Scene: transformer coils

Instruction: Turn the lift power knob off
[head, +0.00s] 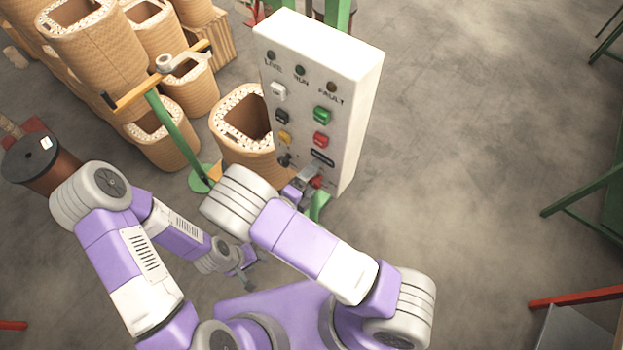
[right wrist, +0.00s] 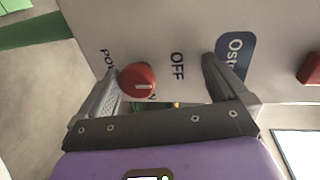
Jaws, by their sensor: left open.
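The control box (head: 319,85) is a white panel with labelled lamps and coloured buttons. A red round knob (right wrist: 137,81) with a short white line sits on its face near the lower edge, beside the word OFF; it also shows, partly hidden by my arm, in the head view (head: 317,182). My right gripper (right wrist: 160,68) is open at the panel. The knob shows between its fingers, close to the left finger; I cannot tell whether they touch. My left gripper (head: 245,277) is open and empty, low over the floor, away from the box.
Several tan coils (head: 240,130) stand left of and behind the box. A green post with an orange handle (head: 155,85) stands among them. A dark spool (head: 40,165) is at the far left. Green frames (head: 590,190) stand at the right. The floor right of the box is clear.

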